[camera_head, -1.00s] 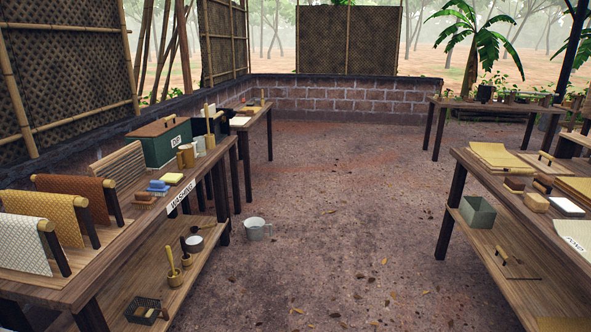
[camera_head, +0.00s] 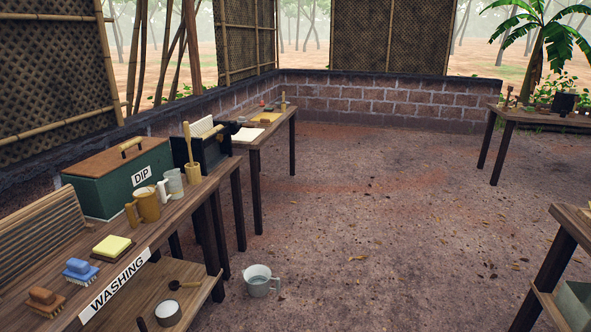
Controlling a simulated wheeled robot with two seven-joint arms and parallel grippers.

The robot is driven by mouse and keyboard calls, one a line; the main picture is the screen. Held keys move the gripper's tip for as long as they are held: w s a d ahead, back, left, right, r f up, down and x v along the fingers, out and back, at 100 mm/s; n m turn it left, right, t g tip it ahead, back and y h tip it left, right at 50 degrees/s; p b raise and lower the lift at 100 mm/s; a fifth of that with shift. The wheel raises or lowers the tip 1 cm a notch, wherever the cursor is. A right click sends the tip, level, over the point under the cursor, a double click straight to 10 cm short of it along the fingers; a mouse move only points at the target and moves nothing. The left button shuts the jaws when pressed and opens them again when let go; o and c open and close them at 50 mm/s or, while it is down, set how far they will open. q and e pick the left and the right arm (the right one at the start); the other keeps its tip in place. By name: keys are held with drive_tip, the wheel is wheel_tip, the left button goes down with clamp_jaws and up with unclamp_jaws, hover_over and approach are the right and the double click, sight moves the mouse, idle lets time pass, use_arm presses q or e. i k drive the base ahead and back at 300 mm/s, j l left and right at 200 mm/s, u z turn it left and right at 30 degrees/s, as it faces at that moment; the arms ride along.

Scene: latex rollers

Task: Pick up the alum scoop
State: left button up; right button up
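I cannot tell for sure which thing is the alum scoop. A small dark scoop-like tool (camera_head: 175,285) with a thin handle lies on the lower shelf of the washing table, at the bottom left of the head view. A pale round pot (camera_head: 168,313) stands near it, and a dark handle end shows beside the pot. On the tabletop above, a tan mug (camera_head: 148,205), a white cup (camera_head: 164,192) and a grey jug (camera_head: 175,182) stand in front of the green DIP box (camera_head: 116,178). Neither of my grippers is in view.
The washing table (camera_head: 205,190) runs along the left, with brushes (camera_head: 78,271) and a yellow sponge (camera_head: 112,246) on it. A grey pitcher (camera_head: 260,282) stands on the ground by its legs. Another table (camera_head: 573,228) edges in at right. The middle ground is clear.

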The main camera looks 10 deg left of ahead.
sight(174, 286)
drive_tip(key=i+j+u, duration=0.1)
drive_tip(key=i+u, duration=0.15)
drive_tip(key=i, duration=0.25)
drive_tip(key=i+u, duration=0.3)
drive_tip(key=i, duration=0.2)
drive_tip(key=i+l+u, duration=0.25)
drive_tip(key=i, duration=0.25)
drive_tip(key=i+l+u, duration=0.25)
drive_tip(key=i, duration=0.25)
drive_tip(key=j, duration=0.05)
